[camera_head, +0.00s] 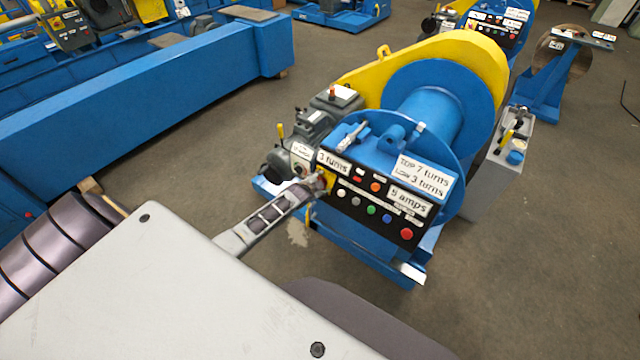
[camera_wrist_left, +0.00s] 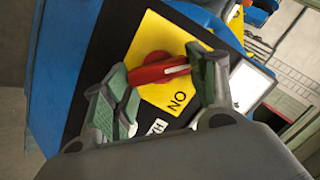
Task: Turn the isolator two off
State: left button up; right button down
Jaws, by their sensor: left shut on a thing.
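The isolator is a red rotary knob (camera_wrist_left: 150,72) on a yellow plate (camera_wrist_left: 160,35) at the left end of the black control panel. My left gripper (camera_wrist_left: 160,84) is shut on its red handle, with one grey-green finger at each end of it. Lettering that reads like "NO" or "ON" shows on the plate beside the handle. In the head view my left gripper (camera_head: 319,184) reaches in from the lower left and covers most of the yellow plate (camera_head: 330,178). The knob is hidden there. I cannot tell which isolator is number two. My right gripper is not in view.
The black panel (camera_head: 377,197) carries several coloured buttons close to the gripper and white labels (camera_head: 425,178). It sits on a blue and yellow winch machine (camera_head: 425,75). A long blue beam (camera_head: 140,105) stands behind left.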

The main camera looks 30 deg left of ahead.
pick_arm(q)
jog(key=o, duration=1)
jog(key=shift+a, duration=0.1)
jog(key=shift+s, duration=0.15)
jog(key=shift+s+r, duration=0.1)
jog(key=shift+r, duration=0.05)
jog(key=v, duration=1.1)
jog(key=shift+s+r, duration=0.15)
dwell(0.8)
